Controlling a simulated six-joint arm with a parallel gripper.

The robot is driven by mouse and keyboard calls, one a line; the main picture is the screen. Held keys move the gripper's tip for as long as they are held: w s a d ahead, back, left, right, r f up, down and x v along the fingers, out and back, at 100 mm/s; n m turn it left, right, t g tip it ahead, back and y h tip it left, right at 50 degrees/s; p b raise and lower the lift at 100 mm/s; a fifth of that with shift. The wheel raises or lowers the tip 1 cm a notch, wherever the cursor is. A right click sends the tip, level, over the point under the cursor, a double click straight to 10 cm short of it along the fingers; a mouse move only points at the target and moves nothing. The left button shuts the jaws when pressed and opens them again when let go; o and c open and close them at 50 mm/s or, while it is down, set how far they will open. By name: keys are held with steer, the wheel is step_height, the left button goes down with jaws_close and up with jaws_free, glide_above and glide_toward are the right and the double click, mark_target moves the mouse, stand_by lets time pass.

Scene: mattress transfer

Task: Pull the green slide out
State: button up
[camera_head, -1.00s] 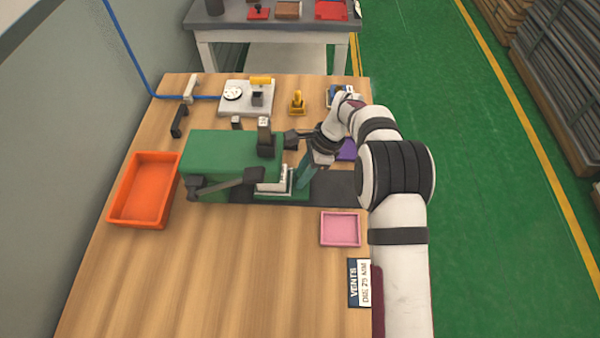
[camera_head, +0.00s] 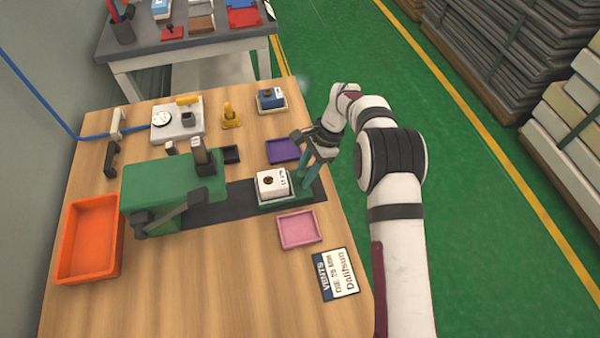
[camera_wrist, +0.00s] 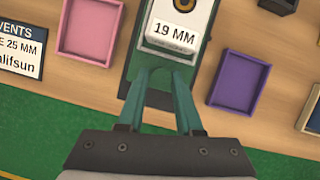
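The green slide (camera_head: 284,204) sits on the dark track, drawn out to the right of the green machine (camera_head: 160,190). It carries a white block (camera_head: 272,183) marked "19 MM" in the wrist view (camera_wrist: 172,38). My gripper (camera_head: 302,182) is at the slide's right-hand end. The exact contact at the fingertips is hard to see.
A pink tray (camera_head: 300,245) lies in front of the slide and a purple tray (camera_head: 284,150) behind it. An orange bin (camera_head: 65,265) is at the left. A label card (camera_head: 336,273) lies near the table's right edge, and green floor lies beyond.

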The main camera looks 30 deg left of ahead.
steer(key=shift+o, duration=1.4)
steer(key=shift+s+a, duration=0.1)
steer(key=shift+r, duration=0.1)
steer(key=v, duration=1.5)
steer(key=shift+r, duration=0.25)
